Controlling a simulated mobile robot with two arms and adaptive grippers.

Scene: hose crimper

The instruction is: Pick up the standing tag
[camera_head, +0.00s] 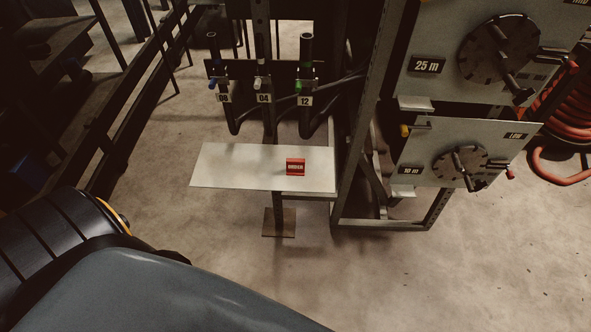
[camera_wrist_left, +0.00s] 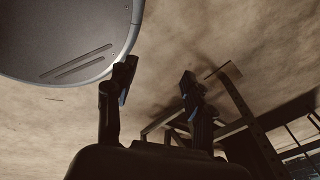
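The standing tag (camera_head: 295,167) is small and red with a pale label. It stands on a white shelf plate (camera_head: 235,165), right of the plate's middle. The tag does not show in the left wrist view. My left gripper (camera_wrist_left: 155,85) shows in the left wrist view with its two fingers wide apart and nothing between them. It is away from the tag, over bare floor. Neither gripper shows in the head view, where only part of my arm is at the lower left. My right gripper is not in view.
Hoses with tags 08, 04 and 12 (camera_head: 305,101) hang behind the plate. A metal frame (camera_head: 360,120) with 25 m and 10 m dial panels (camera_head: 450,150) stands to the right. A red hose coil (camera_head: 565,120) is at the far right. The floor in front is clear.

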